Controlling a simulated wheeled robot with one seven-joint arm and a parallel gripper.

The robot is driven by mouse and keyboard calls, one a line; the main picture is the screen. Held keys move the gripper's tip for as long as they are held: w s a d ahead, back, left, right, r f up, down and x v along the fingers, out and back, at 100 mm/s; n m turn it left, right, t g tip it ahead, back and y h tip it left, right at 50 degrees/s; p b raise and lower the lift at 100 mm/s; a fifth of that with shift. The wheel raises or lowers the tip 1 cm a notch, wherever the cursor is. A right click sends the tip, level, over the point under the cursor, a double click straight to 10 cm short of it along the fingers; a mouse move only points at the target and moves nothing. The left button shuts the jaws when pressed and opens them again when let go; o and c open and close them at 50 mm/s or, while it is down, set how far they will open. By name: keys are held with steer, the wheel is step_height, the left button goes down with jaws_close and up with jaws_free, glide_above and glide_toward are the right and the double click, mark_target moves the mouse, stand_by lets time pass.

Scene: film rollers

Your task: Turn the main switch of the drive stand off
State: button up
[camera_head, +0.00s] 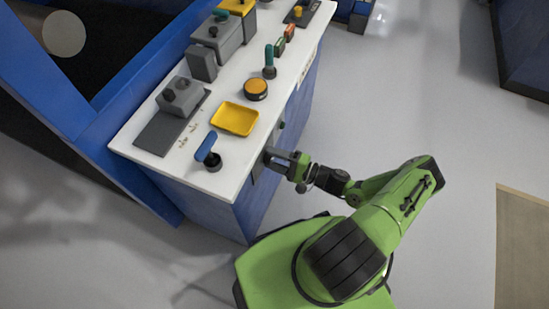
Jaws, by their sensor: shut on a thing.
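The drive stand is a blue cabinet with a white top (215,180). My gripper (272,157) is at its right side face, just below the top's edge, reaching in from the right. It is shut on what appears to be the main switch, at a grey panel (257,170) on that face. The fingers hide the switch handle, so its position cannot be told. A small dark knob (282,125) sits on the same face, farther back and apart from my gripper.
A blue frame (75,105) stands left.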

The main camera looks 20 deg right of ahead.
steer(key=o, duration=1)
steer(key=shift+o, duration=0.2)
steer(key=shift+d, duration=0.1)
steer(key=p+v, duration=0.1)
steer(key=v, duration=1.4)
steer(key=shift+s+d, duration=0.2)
steer(key=shift+s, duration=0.1)
steer(key=shift+r, duration=0.1)
